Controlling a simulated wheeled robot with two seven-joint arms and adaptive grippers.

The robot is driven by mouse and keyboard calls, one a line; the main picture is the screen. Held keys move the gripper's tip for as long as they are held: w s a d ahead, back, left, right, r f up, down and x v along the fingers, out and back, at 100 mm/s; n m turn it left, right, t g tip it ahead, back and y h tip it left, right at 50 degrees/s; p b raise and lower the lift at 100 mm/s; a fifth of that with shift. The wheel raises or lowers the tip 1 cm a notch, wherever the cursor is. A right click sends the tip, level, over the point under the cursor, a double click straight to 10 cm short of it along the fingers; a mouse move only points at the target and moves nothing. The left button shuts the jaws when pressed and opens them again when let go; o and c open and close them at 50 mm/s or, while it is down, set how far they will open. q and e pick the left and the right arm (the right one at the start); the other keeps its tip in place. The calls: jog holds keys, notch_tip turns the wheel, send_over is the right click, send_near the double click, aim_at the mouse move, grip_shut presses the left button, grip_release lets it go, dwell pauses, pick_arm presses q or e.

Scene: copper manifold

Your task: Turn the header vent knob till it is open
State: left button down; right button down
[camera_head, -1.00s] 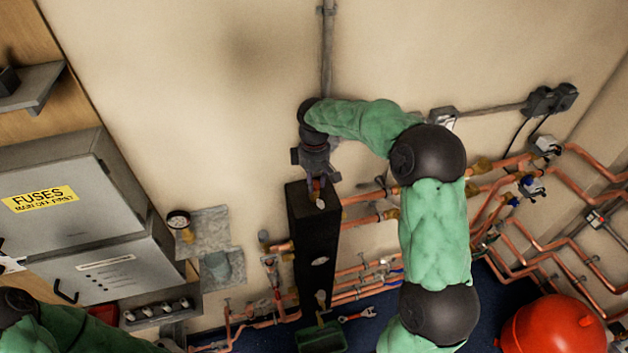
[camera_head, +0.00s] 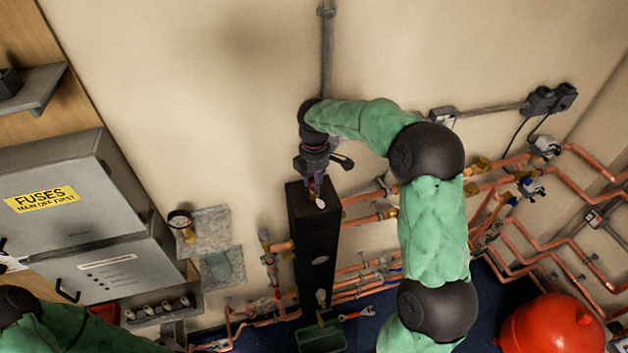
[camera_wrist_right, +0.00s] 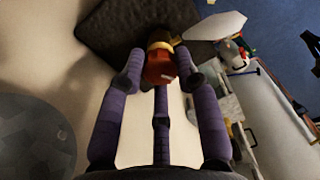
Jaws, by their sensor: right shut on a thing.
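The header (camera_head: 312,245) is a tall black block standing against the wall in the head view. The vent knob is small and reddish. In the right wrist view the knob (camera_wrist_right: 159,67) sits between the purple fingers, with a brass-coloured collar at its far end. My right gripper (camera_head: 316,188) reaches down from above onto the header's top. Its fingers are shut around the knob, which they largely hide in the head view. In the right wrist view my right gripper (camera_wrist_right: 163,75) closes on it from several sides. My left arm shows at the lower left; its gripper is not visible.
Copper pipes (camera_head: 515,160) run along the wall right of the header. A red vessel (camera_head: 553,325) stands lower right. A green tray (camera_head: 321,338) lies below the header.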

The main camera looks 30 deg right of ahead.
jog(key=shift+s+f, duration=0.1)
jog(key=shift+f, duration=0.05)
jog(key=c, duration=0.9)
grip_release()
jog(key=shift+d, duration=0.1)
jog(key=shift+r, duration=0.2)
jog(key=shift+r, duration=0.35)
notch_tip(320, 180, up, 11)
